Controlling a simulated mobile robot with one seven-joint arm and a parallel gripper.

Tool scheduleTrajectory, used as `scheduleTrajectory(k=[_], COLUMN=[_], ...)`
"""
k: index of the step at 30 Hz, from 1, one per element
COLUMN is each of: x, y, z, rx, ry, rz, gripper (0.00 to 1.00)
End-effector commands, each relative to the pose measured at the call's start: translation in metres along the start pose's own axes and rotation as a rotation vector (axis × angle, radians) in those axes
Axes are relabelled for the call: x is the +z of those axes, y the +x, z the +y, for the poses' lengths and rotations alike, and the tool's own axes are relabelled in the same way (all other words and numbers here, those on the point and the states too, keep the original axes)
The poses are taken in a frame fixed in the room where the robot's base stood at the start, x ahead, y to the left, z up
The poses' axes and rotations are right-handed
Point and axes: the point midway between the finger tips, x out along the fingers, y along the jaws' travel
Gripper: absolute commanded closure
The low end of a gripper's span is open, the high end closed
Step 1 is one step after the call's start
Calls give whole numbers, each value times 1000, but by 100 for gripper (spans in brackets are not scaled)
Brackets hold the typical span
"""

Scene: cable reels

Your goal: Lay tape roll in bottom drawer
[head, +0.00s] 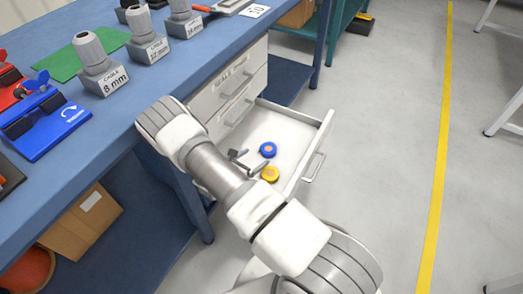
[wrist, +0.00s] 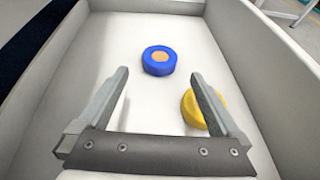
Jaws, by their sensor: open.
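The bottom drawer (head: 293,128) is pulled open below the blue bench. In it lie a blue tape roll (head: 268,150) and a yellow tape roll (head: 270,174), both flat and apart from each other. In the wrist view, the blue roll (wrist: 159,60) lies beyond the fingertips, near the middle of the drawer floor (wrist: 120,35). The yellow roll (wrist: 191,108) is partly hidden behind the right finger. My gripper (wrist: 160,80) is open and empty over the drawer; in the head view my arm partly hides it (head: 247,161).
The blue bench (head: 215,40) carries grey cable blocks (head: 99,65), a blue clamp device (head: 46,125) and a green mat (head: 85,52). Two shut drawers (head: 235,85) sit above the open one. A cardboard box (head: 85,222) is on the shelf below.

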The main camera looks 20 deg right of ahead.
Motion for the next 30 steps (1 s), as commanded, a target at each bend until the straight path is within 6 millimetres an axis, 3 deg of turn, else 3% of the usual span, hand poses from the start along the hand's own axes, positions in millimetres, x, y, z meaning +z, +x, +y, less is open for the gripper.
scheduleTrajectory(k=[3,8,30], x=[1,0,-1], y=[-19,-28,-29], z=[1,0,0], rx=[2,0,0], ry=[-1,-1,0], rz=[1,1,1], gripper=[0,0,0])
